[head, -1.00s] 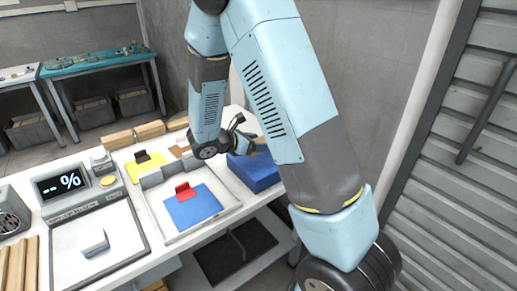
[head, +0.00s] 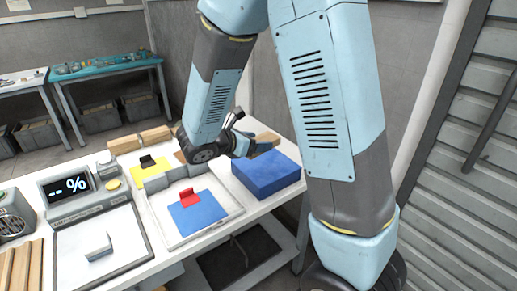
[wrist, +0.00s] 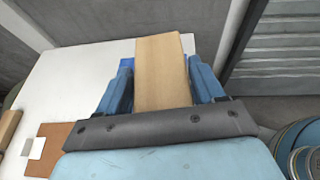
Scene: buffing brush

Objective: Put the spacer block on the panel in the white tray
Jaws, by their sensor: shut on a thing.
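My gripper (head: 240,146) is shut on a light wooden block, which I take as the spacer block (head: 264,141). The block is held above the blue box at the back right of the bench. In the wrist view the block (wrist: 163,72) stands between the two blue fingers and points away from me. The white tray (head: 222,225) lies in front and to the left of my gripper. A blue panel (head: 205,212) with a red upright piece (head: 189,199) lies in the tray; its bare blue face shows.
The blue box (head: 266,175) stands right of the tray. Grey blocks (head: 168,178) line the tray's back edge. A yellow sheet (head: 146,167) with a black piece lies behind. Left is a scale (head: 70,230) bearing a grey piece (head: 97,246). Two wooden blocks (head: 140,139) lie at the back edge.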

